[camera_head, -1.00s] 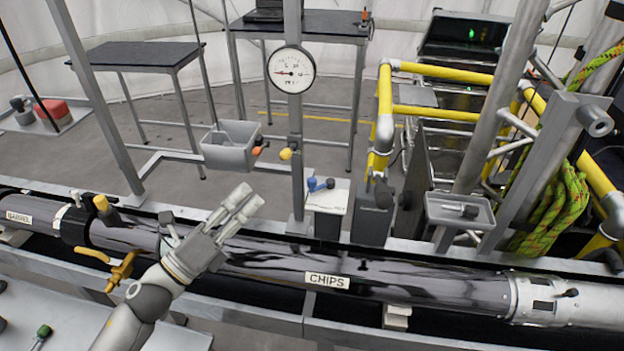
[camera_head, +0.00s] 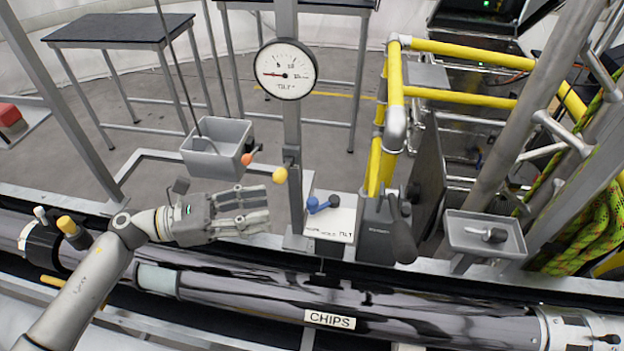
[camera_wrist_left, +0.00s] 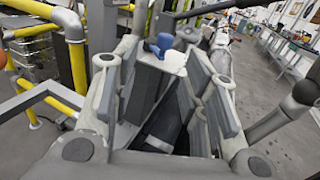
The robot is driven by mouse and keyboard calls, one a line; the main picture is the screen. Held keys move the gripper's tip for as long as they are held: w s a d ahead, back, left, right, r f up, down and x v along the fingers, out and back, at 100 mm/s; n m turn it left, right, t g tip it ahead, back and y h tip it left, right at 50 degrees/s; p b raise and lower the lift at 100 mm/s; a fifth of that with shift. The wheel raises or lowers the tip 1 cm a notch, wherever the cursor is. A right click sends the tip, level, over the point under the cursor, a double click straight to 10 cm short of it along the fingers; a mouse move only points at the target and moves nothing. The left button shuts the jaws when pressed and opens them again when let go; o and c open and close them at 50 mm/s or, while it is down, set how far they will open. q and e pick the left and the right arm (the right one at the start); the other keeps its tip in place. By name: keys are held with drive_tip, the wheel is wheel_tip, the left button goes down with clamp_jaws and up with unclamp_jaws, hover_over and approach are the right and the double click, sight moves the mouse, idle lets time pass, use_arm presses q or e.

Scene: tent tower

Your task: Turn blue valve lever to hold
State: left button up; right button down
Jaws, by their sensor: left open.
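The blue valve lever (camera_head: 322,204) sits on top of a small box with a white labelled plate (camera_head: 330,222), in the middle of the head view. It also shows in the left wrist view (camera_wrist_left: 158,45), beyond and between my fingers. My left gripper (camera_head: 262,211) is open and empty, to the left of the lever and pointing right towards it. A gap remains between the fingertips and the lever. The label's text is too small to read surely. My right gripper is not in view.
A dark box with a black handle (camera_head: 398,222) stands just right of the white plate. A vertical post with a round gauge (camera_head: 285,70) rises behind. A grey bin (camera_head: 215,150) and orange and yellow knobs are near my gripper. A long dark tube labelled CHIPS (camera_head: 330,319) runs in front.

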sight(313, 200)
use_arm(q)
drive_tip(key=d+p, duration=0.1)
drive_tip(key=d, duration=0.2)
drive_tip(key=d+p, duration=0.2)
drive_tip(key=w+d+p, duration=0.1)
drive_tip(key=d+p, duration=0.1)
drive_tip(key=d, duration=0.1)
drive_tip(key=shift+d+r, duration=0.3)
drive_tip(key=shift+r, duration=0.1)
drive_tip(key=shift+w+d+f, duration=0.15)
drive_tip(key=shift+w+d, duration=0.05)
drive_tip(key=shift+d, duration=0.6)
drive_tip(key=shift+d+p, duration=0.2)
drive_tip(key=shift+p, duration=0.1)
drive_tip(key=shift+f, duration=0.1)
drive_tip(key=shift+c, duration=0.8)
drive_tip(key=c, duration=0.5)
clamp_jaws()
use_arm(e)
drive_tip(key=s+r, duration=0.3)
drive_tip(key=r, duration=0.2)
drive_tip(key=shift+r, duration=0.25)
